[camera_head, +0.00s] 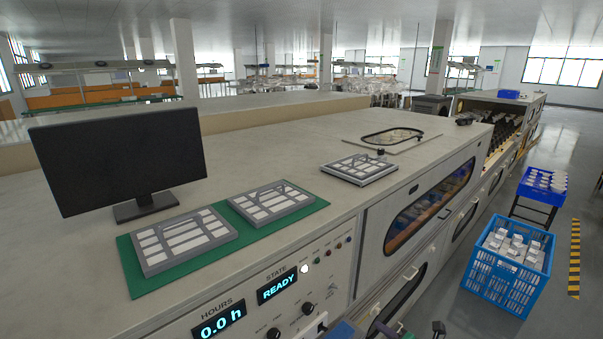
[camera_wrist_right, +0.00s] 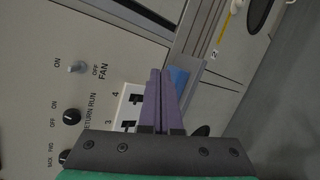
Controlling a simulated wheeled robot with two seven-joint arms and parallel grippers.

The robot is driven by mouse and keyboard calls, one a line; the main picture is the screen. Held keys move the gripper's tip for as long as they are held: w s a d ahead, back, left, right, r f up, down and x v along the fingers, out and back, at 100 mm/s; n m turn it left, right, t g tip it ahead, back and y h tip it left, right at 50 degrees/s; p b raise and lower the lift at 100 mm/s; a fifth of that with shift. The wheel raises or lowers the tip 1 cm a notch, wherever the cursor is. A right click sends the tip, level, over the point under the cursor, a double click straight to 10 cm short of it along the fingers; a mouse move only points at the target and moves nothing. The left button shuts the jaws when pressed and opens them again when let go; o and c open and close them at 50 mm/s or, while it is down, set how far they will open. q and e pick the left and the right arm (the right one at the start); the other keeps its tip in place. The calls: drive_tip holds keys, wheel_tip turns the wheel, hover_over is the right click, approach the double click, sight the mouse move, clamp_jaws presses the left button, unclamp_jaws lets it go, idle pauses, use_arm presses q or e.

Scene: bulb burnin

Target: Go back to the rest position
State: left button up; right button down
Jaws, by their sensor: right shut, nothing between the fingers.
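My right gripper (camera_wrist_right: 160,75) shows in the right wrist view with its two purple fingers pressed together and nothing between them. It is in front of the control panel (camera_wrist_right: 40,80), close to a white plate (camera_wrist_right: 131,105) with dark switches marked 3 and 4. In the head view only small parts of my right arm show at the bottom edge, in front of the cabinet. My left gripper is not in view. The panel's displays (camera_head: 277,286) read READY and 0.0 h.
Two trays (camera_head: 184,239) of white pieces lie on a green mat (camera_head: 130,265) beside a black monitor (camera_head: 118,155). Another tray (camera_head: 359,170) sits farther along the counter. A blue crate (camera_head: 508,268) stands at right. Open floor (camera_head: 455,318) lies between cabinet and crate.

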drive_tip(key=s+d+f+m+g+h+b, duration=0.1)
drive_tip(key=s+d+f+m+g+h, duration=0.15)
drive_tip(key=s+f+m, duration=0.75)
drive_tip(key=s+d+f+m+g+h, duration=0.25)
drive_tip(key=s+f+m, duration=0.35)
drive_tip(key=s+f, duration=0.75)
use_arm(q)
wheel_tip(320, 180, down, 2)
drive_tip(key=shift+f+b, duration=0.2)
drive_tip(key=shift+b, duration=0.3)
use_arm(e)
drive_tip(key=s+a+f+m+g, duration=0.2)
drive_tip(key=s+f+m+g, duration=0.1)
drive_tip(key=s, duration=0.8)
drive_tip(key=s+a+f+m+g, duration=0.1)
drive_tip(key=s+f+m, duration=0.4)
drive_tip(key=s, duration=0.7)
wheel_tip(320, 180, down, 2)
drive_tip(key=shift+a+f+m+g, duration=0.3)
drive_tip(key=shift+a+g, duration=0.1)
drive_tip(key=shift+g, duration=0.5)
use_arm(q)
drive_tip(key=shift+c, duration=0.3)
use_arm(e)
drive_tip(key=shift+r, duration=0.1)
